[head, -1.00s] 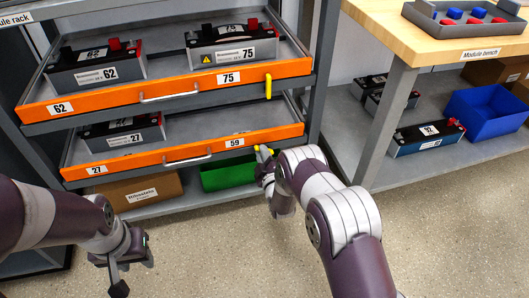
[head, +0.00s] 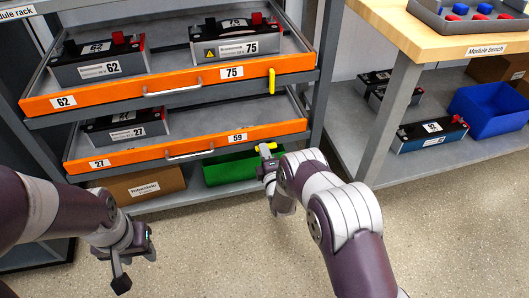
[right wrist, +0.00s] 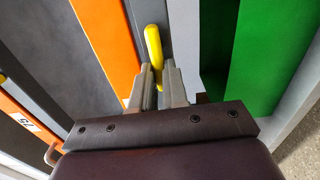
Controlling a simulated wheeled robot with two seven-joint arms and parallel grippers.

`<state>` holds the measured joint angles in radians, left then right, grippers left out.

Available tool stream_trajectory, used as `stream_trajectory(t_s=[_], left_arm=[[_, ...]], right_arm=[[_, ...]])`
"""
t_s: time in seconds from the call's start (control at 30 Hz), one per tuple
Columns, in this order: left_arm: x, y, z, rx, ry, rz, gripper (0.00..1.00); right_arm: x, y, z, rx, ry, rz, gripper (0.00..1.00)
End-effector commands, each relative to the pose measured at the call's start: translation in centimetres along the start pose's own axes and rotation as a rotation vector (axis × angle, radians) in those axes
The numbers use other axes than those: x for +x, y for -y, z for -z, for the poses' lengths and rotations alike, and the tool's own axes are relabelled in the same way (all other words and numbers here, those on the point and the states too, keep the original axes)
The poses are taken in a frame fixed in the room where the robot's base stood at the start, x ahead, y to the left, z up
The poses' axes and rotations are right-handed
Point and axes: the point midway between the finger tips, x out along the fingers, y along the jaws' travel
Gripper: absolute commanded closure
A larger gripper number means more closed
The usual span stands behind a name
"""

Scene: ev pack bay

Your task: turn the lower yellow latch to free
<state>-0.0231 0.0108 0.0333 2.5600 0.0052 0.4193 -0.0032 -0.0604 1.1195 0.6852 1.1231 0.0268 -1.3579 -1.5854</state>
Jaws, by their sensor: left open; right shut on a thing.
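The lower yellow latch (head: 265,146) is at the right end of the lower orange drawer front (head: 200,146), below its 59 label. It lies roughly sideways in the head view. My right gripper (head: 267,157) is at the latch, shut on it. My left gripper (head: 135,268) is open and empty over the floor at the lower left, away from the rack.
The upper yellow latch (head: 271,81) stands upright on the upper drawer (head: 190,83). A green bin (head: 228,168) and a cardboard box (head: 145,186) sit below the lower drawer. The bench leg (head: 392,125) stands to the right. Floor in front is clear.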

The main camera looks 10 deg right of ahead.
Motion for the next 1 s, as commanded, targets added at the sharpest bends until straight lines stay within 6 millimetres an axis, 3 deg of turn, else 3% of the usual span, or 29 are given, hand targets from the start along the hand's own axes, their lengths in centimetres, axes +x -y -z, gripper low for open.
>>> stream_trajectory(t_s=[0.4, 0.43, 0.5, 0.83, 1.0], left_arm=[[0.0, 0.0, 0.0, 0.0, 0.0, 0.0, 0.57], [0.0, 0.0, 0.0, 0.0, 0.0, 0.0, 0.57], [0.0, 0.0, 0.0, 0.0, 0.0, 0.0, 0.57], [-0.3, 0.0, 0.0, 0.0, 0.0, 0.0, 0.57], [-2.7, 0.0, 0.3, 0.0, 0.0, 0.0, 0.57]], right_arm=[[-0.1, 0.2, 0.0, -0.008, 0.0, 0.005, 1.0], [-0.1, 0.2, 0.0, -0.008, 0.0, 0.005, 0.83], [-0.1, 0.2, 0.0, -0.008, 0.0, 0.005, 0.61], [-0.4, -0.1, 0.0, -0.007, 0.0, 0.003, 0.61], [-3.8, -0.6, 0.0, -0.007, 0.0, 0.007, 0.61]])
